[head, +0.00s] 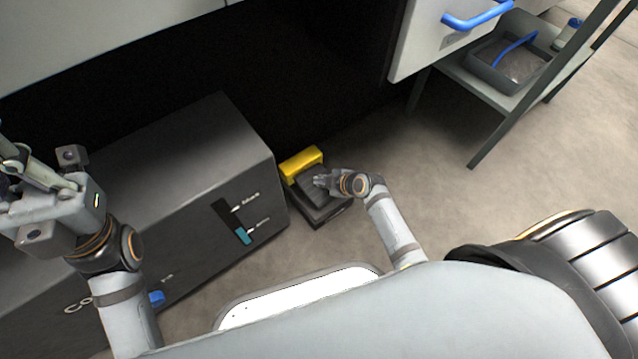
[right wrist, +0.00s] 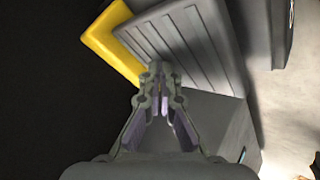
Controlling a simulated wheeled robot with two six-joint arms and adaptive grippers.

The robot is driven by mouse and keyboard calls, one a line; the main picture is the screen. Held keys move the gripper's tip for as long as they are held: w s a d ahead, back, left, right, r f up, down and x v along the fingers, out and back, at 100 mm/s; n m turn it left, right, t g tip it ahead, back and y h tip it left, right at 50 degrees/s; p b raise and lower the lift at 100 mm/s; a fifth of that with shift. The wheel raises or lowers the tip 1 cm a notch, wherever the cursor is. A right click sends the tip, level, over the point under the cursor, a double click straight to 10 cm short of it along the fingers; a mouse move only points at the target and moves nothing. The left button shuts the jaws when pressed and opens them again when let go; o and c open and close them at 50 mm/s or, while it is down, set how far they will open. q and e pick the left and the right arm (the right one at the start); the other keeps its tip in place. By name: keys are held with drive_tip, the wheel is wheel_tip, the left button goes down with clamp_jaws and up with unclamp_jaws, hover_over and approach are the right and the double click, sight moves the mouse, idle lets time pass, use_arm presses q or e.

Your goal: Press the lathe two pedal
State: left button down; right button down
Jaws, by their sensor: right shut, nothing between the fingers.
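A foot pedal (head: 317,190) with a dark ribbed plate and a yellow guard (head: 301,165) stands on the floor beside a dark grey box. My right gripper (head: 322,181) is shut and empty, over the pedal plate. In the right wrist view the ribbed pedal plate (right wrist: 188,48) fills the top middle, with the yellow guard (right wrist: 112,40) along its left. The shut fingertips (right wrist: 158,72) overlap the lower part of the plate; I cannot tell whether they touch it. My left gripper (head: 28,165) is at the far left, above the grey box; its fingers are partly cut off.
The large dark grey box (head: 190,165) with a level gauge stands left of the pedal. A cabinet with a blue handle (head: 478,18) and a trolley shelf holding a grey tray (head: 505,75) are at upper right. Open floor (head: 440,170) lies right of the pedal.

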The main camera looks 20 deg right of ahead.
drive_tip(key=shift+f+b, duration=0.45)
drive_tip(key=shift+f, duration=0.15)
idle(0.3)
idle(0.4)
drive_tip(key=shift+r+p, duration=1.15)
wheel_tip(320, 180, up, 5)
drive_tip(key=p, duration=0.5)
drive_tip(key=shift+r, duration=0.1)
